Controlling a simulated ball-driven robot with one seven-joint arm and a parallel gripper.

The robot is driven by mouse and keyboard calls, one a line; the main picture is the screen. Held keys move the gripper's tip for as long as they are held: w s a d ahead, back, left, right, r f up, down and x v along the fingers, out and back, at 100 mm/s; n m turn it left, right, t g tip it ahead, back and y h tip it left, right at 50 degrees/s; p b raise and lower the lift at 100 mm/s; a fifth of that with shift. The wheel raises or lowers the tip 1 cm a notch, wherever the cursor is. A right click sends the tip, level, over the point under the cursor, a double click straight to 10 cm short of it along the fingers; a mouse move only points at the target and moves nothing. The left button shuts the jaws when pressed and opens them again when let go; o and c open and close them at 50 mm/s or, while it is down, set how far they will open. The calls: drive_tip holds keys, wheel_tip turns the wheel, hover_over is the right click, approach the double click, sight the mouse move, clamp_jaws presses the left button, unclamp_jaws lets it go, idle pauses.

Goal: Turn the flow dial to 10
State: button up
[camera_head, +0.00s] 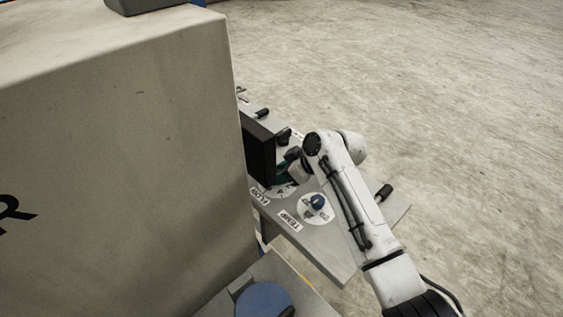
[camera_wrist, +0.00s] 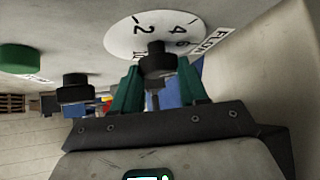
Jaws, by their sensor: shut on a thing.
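The flow dial's dark knob (camera_wrist: 157,62) sits on a white round plate (camera_wrist: 125,36) in the wrist view, with the numbers 2, 4 and 6 showing beside it. A FLOW label (camera_wrist: 211,42) is next to the plate. My gripper (camera_wrist: 158,72) has its two green fingers on either side of the knob and is shut on it. The knob's pointer mark is not clear, so its setting cannot be read. In the head view my gripper (camera_head: 285,168) is small and partly hidden by my arm; the FLOW label (camera_head: 263,197) shows beside it.
A large beige box (camera_head: 120,150) fills the left. Open floor lies to the right.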

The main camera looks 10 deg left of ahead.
drive_tip(key=shift+s+r+m+t+h+p, duration=0.1)
drive_tip(key=shift+m+t+h+p, duration=0.3)
drive_tip(key=shift+m+t+p, duration=0.5)
drive_tip(key=shift+s+m+t+h+p, duration=0.1)
drive_tip(key=shift+m+t+h+p, duration=0.35)
drive_tip(key=shift+m, duration=0.75)
drive_tip(key=o, duration=1.1)
drive_tip(key=shift+a, duration=0.1)
drive_tip(key=v, duration=1)
drive_tip(key=shift+s+d+r+b, duration=0.15)
drive_tip(key=shift+s+d+b, duration=0.1)
drive_tip(key=shift+s+b, duration=0.1)
